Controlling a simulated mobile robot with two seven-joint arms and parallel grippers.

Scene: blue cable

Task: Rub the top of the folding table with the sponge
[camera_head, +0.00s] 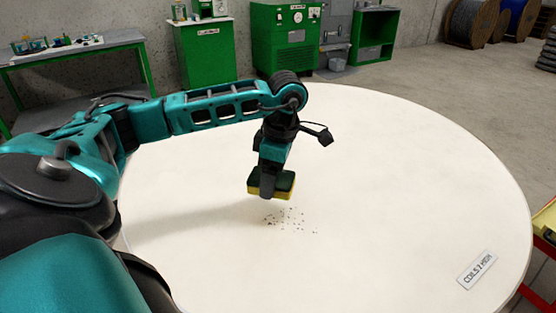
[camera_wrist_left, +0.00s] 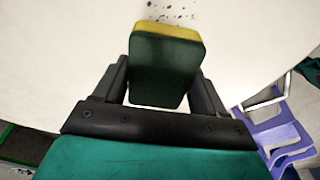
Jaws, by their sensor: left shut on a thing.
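The folding table (camera_head: 400,160) has a round, off-white top that fills the middle of the head view. My left gripper (camera_head: 270,185) is over the middle of the table, pointing down, and is shut on the sponge (camera_head: 285,183). The sponge is yellow with a dark green side. In the left wrist view the sponge (camera_wrist_left: 166,65) sits between the two black fingers of the gripper (camera_wrist_left: 165,85). I cannot tell whether the sponge touches the table. Dark specks (camera_head: 287,218) lie scattered on the table just in front of the sponge. My right gripper is not in view.
A label plate reading "COILS 2 MESH" (camera_head: 477,270) lies near the table's right front edge. A red and yellow object (camera_head: 546,225) stands beyond the right edge. Green cabinets (camera_head: 285,38) and a workbench (camera_head: 75,55) stand behind. The table's right half is mostly clear.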

